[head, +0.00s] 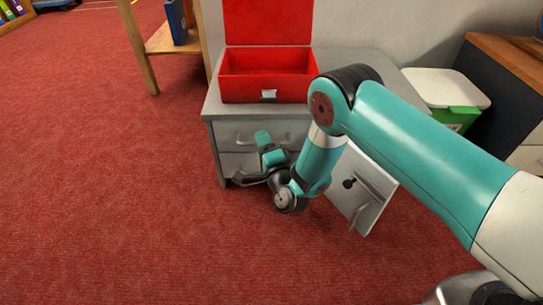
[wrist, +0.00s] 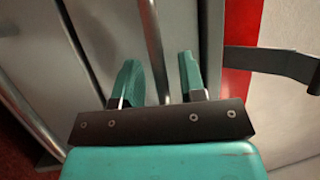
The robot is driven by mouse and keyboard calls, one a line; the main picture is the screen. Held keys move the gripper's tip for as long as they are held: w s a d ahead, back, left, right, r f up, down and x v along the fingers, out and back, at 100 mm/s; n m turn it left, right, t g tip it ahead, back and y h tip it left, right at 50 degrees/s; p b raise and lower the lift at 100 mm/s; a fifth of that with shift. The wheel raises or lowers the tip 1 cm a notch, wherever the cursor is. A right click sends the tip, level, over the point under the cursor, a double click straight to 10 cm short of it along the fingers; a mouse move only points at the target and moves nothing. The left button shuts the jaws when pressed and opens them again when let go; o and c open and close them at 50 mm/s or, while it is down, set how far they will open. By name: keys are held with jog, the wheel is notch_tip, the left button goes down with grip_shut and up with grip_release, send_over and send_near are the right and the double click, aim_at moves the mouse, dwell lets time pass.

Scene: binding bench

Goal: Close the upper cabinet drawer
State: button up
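The grey cabinet (head: 212,124) stands ahead of me. Its upper drawer (head: 231,137) has a pale bar handle and looks nearly level with the cabinet front; how far out it sits I cannot tell. The lower drawer (head: 229,164) is below, partly hidden by my arm. My gripper (head: 268,148) is at the cabinet front by the upper drawer. In the wrist view my gripper (wrist: 160,80) has its two teal fingertips apart. A metal bar handle (wrist: 153,45) runs into the gap between them; contact with either finger is not clear.
An open red box (head: 265,88) sits on the cabinet top. A pale panel with a handle and dark knob (head: 368,188) stands out at the right, beside my forearm. A white-lidded green bin (head: 452,92) is behind it. Red carpet at the left is clear.

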jog(key=p+v, duration=1.7)
jog(key=p, duration=0.5)
jog(key=shift+p, duration=0.4)
jog(key=shift+f, duration=0.1)
